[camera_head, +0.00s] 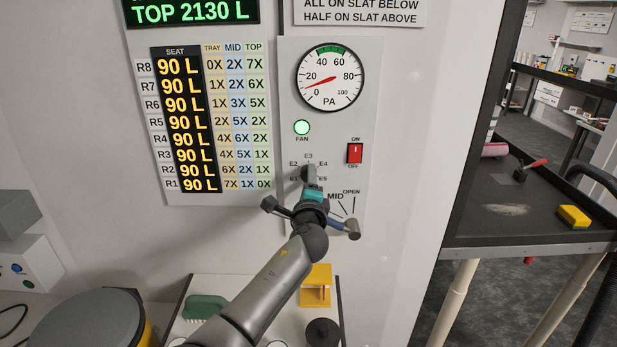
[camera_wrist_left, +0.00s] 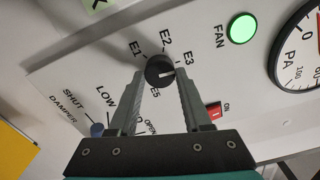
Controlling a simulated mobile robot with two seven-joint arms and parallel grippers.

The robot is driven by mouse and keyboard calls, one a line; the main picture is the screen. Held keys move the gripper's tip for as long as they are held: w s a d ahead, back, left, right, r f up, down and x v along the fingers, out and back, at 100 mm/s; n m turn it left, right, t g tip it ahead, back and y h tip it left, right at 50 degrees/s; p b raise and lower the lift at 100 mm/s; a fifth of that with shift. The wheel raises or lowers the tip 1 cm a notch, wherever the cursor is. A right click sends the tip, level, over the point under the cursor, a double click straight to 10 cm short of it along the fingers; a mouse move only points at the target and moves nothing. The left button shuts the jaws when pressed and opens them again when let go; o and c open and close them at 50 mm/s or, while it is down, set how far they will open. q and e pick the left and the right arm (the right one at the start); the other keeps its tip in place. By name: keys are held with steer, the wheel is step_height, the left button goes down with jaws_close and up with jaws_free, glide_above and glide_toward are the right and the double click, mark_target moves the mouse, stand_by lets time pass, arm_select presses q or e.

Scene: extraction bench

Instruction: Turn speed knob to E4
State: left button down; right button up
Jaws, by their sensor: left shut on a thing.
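The speed knob (camera_wrist_left: 159,69) is a round black knob on the pale panel, with a white pointer mark. My left gripper (camera_wrist_left: 160,76) is shut on it, one finger on each side. The mark points right in the left wrist view, below the E3 label. E1, E2, E3 and E5 show around the knob there; E4 is hidden, apparently behind the right-hand finger. In the head view my left gripper (camera_head: 310,180) reaches up to the dial and covers most of the knob. The E4 label shows just right of it. My right gripper is out of view.
Above the dial are a lit green FAN light (camera_head: 302,127), a red rocker switch (camera_head: 355,153) and a PA gauge (camera_head: 330,77). Damper markings lie below it. A yellow stand (camera_head: 316,287) and a green item (camera_head: 205,308) sit on the bench below.

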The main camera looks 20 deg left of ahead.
arm_select(q)
steer(key=shift+m+p, duration=1.55)
steer(key=shift+m, duration=3.95)
steer(key=shift+c, duration=1.7)
jaws_free()
steer(key=shift+s+f, duration=0.1)
steer(key=v, duration=1.5)
steer(key=shift+b, duration=0.4)
